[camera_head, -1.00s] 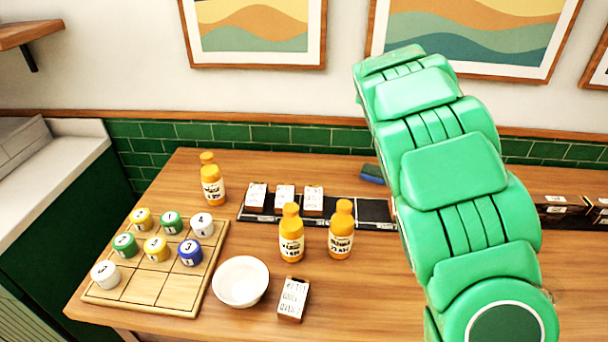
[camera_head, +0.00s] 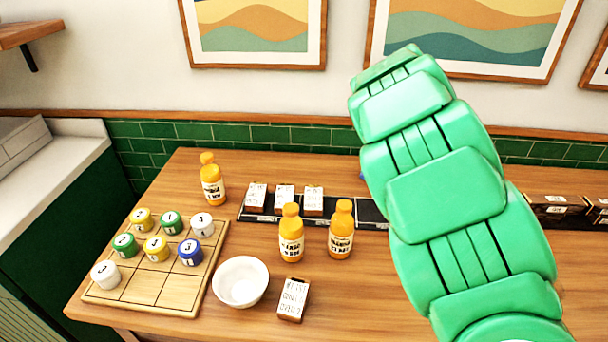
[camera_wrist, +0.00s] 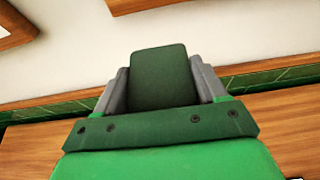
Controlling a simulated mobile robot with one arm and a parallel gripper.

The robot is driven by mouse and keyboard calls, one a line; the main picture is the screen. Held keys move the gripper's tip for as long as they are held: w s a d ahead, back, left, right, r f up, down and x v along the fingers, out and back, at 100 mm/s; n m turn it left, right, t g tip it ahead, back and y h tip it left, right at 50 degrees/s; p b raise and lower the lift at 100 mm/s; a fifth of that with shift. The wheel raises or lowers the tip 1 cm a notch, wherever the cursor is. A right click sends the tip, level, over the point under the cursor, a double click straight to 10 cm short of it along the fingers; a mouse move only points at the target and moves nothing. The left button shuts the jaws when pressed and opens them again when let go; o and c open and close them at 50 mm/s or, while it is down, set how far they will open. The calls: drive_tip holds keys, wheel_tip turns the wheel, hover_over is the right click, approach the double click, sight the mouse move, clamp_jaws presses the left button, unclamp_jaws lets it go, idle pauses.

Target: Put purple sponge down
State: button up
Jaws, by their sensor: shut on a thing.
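In the wrist view my gripper (camera_wrist: 160,84) has its two grey fingers shut on a block with a dark green face (camera_wrist: 160,70), taken to be the sponge. No purple shows on it from this side. The block points away from me, with the wall and the table's back edge behind it. In the head view my green arm covers the right middle of the table, and the gripper and sponge are hidden behind it.
On the wooden table (camera_head: 200,265) are yellow bottles (camera_head: 291,235), a white bowl (camera_head: 240,283), a board with numbered pieces (camera_head: 120,287), a small box (camera_head: 293,299) and a black tray (camera_head: 371,211) with boxes. A blue bit (camera_head: 362,179) shows beside my arm.

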drive_tip(key=s+a+f+n+g+y, duration=0.3)
drive_tip(key=s+a+n+g+y, duration=0.5)
drive_tip(key=s+a+n+y, duration=0.8)
drive_tip(key=a+f+h, duration=0.1)
drive_tip(key=f, duration=0.2)
drive_tip(key=s+f+m+h, duration=0.1)
drive_tip(key=f, duration=0.3)
drive_tip(key=a+f+m+h, duration=0.1)
drive_tip(key=f, duration=0.2)
drive_tip(key=shift+s+a+f+g, duration=0.25)
drive_tip(key=shift+a+f+g, duration=0.05)
drive_tip(key=w, duration=0.1)
hover_over(304, 174)
drive_tip(key=s, duration=0.2)
drive_tip(key=f, duration=0.6)
drive_tip(key=shift+s+d+f, duration=0.2)
drive_tip(key=shift+d+f, duration=0.1)
drive_tip(key=shift+f, duration=0.05)
drive_tip(key=shift+w+a+f, duration=0.15)
drive_tip(key=shift+w+f, duration=0.5)
drive_tip(key=shift+f, duration=0.1)
drive_tip(key=shift+w+a+f, duration=0.15)
drive_tip(key=shift+w+f, duration=0.5)
drive_tip(key=shift+f, duration=1.7)
